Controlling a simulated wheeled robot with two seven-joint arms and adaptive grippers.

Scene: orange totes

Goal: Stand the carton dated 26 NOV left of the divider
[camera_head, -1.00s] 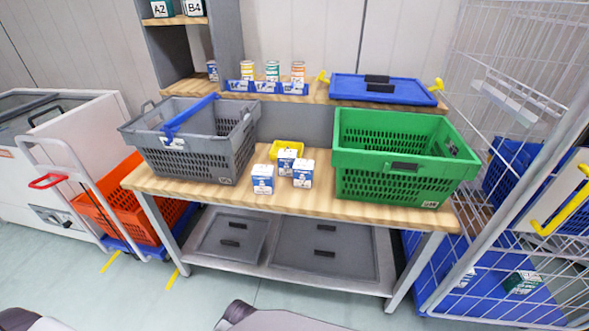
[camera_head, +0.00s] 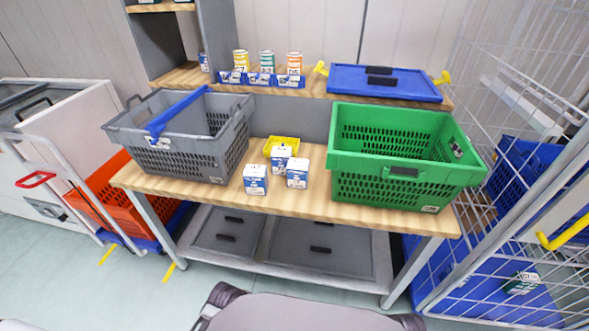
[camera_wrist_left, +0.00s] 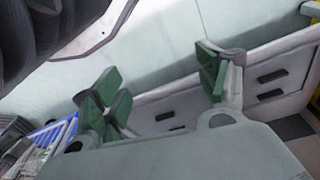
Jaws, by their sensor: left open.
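Three small blue-and-white cartons stand close together on the wooden table between the two crates: a left one (camera_head: 255,180), a back one (camera_head: 280,161) and a right one (camera_head: 297,173). Their dates are too small to read. A blue divider (camera_head: 180,112) lies across the top of the grey crate (camera_head: 190,165) on the left of the table. In the left wrist view my left gripper (camera_wrist_left: 160,92) is open and empty, its green-padded fingers wide apart above the lower shelf and floor. Neither gripper shows in the head view.
A green crate (camera_head: 400,168) stands on the right of the table. A small yellow tray (camera_head: 282,146) sits behind the cartons. Cans and a blue lid (camera_head: 385,85) are on the back shelf. A wire cage (camera_head: 500,200) stands at the right. The table front is clear.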

